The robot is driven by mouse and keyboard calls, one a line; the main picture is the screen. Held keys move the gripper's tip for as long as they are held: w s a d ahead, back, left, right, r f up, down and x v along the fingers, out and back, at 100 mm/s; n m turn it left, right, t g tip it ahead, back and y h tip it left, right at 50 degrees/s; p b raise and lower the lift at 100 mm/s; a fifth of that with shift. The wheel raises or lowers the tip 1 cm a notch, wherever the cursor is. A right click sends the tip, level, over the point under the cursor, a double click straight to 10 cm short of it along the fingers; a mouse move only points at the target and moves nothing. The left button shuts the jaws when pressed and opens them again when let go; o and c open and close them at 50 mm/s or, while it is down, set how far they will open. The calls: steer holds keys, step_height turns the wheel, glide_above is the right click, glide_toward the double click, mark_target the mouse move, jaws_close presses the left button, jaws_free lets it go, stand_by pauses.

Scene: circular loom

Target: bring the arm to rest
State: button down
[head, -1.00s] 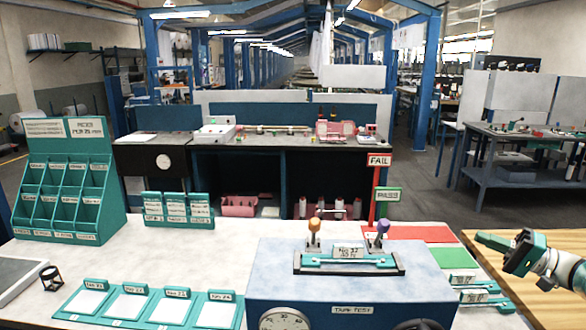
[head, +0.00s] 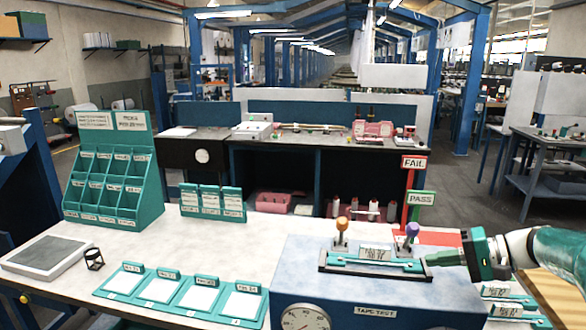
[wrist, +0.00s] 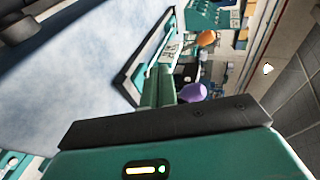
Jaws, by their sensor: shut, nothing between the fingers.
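My gripper (head: 436,259) is at the right in the head view, teal and black on a white and teal arm. Its narrow fingers point left and are shut on nothing. They appear close to the right end of the black-framed holder (head: 325,267) on top of the blue tape test box (head: 300,280); I cannot tell whether they touch it. In the wrist view the shut fingers (wrist: 160,85) show beside the holder, with the orange knob (wrist: 206,38) and purple knob (wrist: 192,92) beyond.
The box carries a dial (head: 304,318). FAIL (head: 414,163) and PASS (head: 421,199) signs stand behind it. A teal bin rack (head: 112,180) and several card trays (head: 160,290) occupy the table's left. Bare white tabletop (head: 220,245) lies between them.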

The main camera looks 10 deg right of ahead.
steer(key=a+g, duration=0.1)
steer(key=a, duration=0.2)
steer(key=s+a+g+h, duration=0.1)
steer(key=a, duration=0.2)
steer(key=s+a+n+h, duration=0.1)
steer(key=a, duration=0.2)
steer(key=shift+a+f+g, duration=0.25)
steer(key=shift+f+g, duration=0.15)
steer(key=s+a+f+n+h, duration=0.1)
steer(key=s+a+h, duration=0.3)
steer(key=s, duration=0.5)
steer(key=s+a+f+n+t+h, duration=0.1)
steer(key=s+a+n+h, duration=0.2)
steer(key=s+a, duration=0.6)
steer(key=shift+s+t+h, duration=0.3)
steer(key=shift+s+h, duration=0.3)
steer(key=shift+h, duration=0.7)
